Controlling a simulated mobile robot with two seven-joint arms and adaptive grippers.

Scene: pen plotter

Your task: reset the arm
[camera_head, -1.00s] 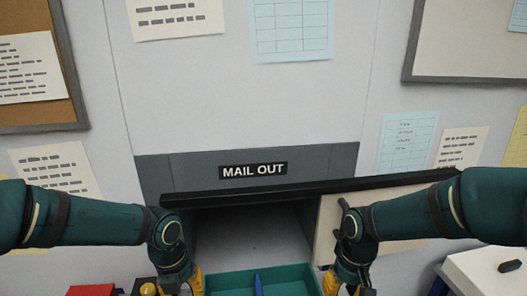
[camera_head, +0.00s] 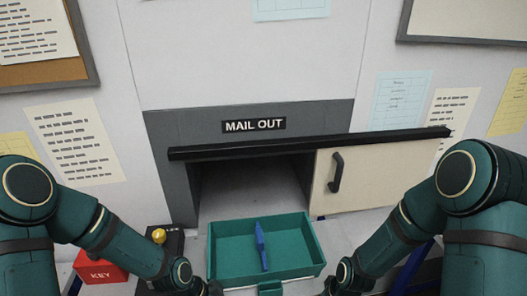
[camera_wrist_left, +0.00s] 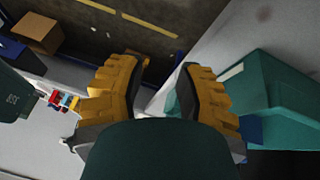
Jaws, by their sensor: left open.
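Both my arms come in low in the head view, the left arm (camera_head: 125,250) from the left and the right arm (camera_head: 395,245) from the right. The left gripper's fingers are cut off there. In the left wrist view my left gripper (camera_wrist_left: 158,72) shows two yellow ribbed fingers spread apart with nothing between them. The right arm's wrist ends at the bottom edge, right of the teal tray (camera_head: 226,228), and the right gripper's fingers are out of frame. Neither arm touches the sliding door (camera_head: 385,178) or its dark handle (camera_head: 336,172).
The teal tray holds a blue pen-like object (camera_head: 261,246) and sits before the open MAIL OUT hatch (camera_head: 250,185). A red KEY box (camera_head: 100,270) and a yellow knob (camera_head: 159,236) are at left. The wrist view shows a brown box (camera_wrist_left: 37,33).

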